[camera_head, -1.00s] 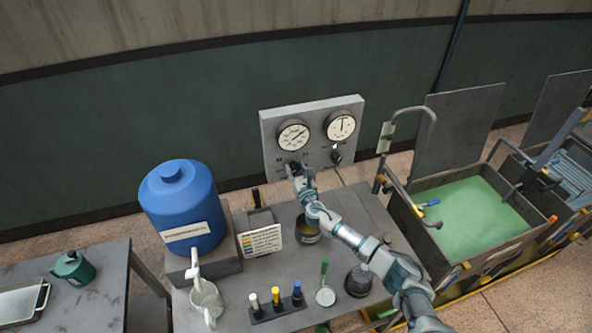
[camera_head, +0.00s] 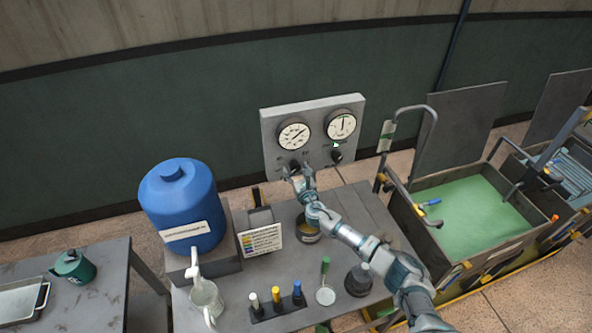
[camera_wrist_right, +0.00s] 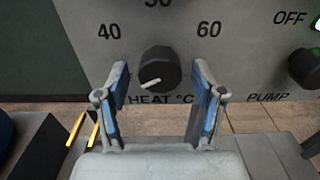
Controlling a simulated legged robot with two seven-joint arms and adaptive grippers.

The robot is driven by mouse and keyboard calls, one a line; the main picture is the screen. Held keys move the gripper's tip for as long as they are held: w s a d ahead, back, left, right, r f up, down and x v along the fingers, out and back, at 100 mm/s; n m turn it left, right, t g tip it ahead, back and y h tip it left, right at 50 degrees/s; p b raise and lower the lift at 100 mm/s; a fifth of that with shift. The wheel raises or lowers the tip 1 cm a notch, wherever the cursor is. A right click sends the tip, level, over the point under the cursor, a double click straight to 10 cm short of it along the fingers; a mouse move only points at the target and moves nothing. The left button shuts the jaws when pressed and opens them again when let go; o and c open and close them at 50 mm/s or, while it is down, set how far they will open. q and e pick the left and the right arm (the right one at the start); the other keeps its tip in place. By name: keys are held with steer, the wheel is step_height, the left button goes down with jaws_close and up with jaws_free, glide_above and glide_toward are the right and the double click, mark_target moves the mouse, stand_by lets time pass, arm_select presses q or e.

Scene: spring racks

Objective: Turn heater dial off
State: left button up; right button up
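The heater dial (camera_wrist_right: 160,66) is a black round knob above the label "HEAT °C" in the right wrist view. Its white pointer mark points to the lower left, with 40 and 60 printed on either side above. In the head view the dial (camera_head: 295,164) sits low on the grey panel (camera_head: 270,138), under the left gauge. My right gripper (camera_head: 297,175) is right in front of it. In the right wrist view my right gripper (camera_wrist_right: 161,76) is open, one blue-padded finger on each side of the dial, with visible gaps. My left gripper is not in view.
A second black knob (camera_head: 336,156) labelled PUMP is to the right, with OFF printed near it. A blue barrel (camera_head: 178,200), a sign (camera_head: 260,241), a jug (camera_head: 205,298) and coloured vials (camera_head: 276,297) stand on the table. A green-bottomed bin (camera_head: 465,215) is at right.

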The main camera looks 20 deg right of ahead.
steer(key=shift+r, duration=0.15)
steer(key=shift+s+d, duration=0.1)
steer(key=shift+s, duration=0.2)
steer(key=s, duration=1.1)
steer(key=shift+s+d, duration=0.15)
steer(key=shift+d, duration=0.1)
steer(key=shift+f, duration=0.2)
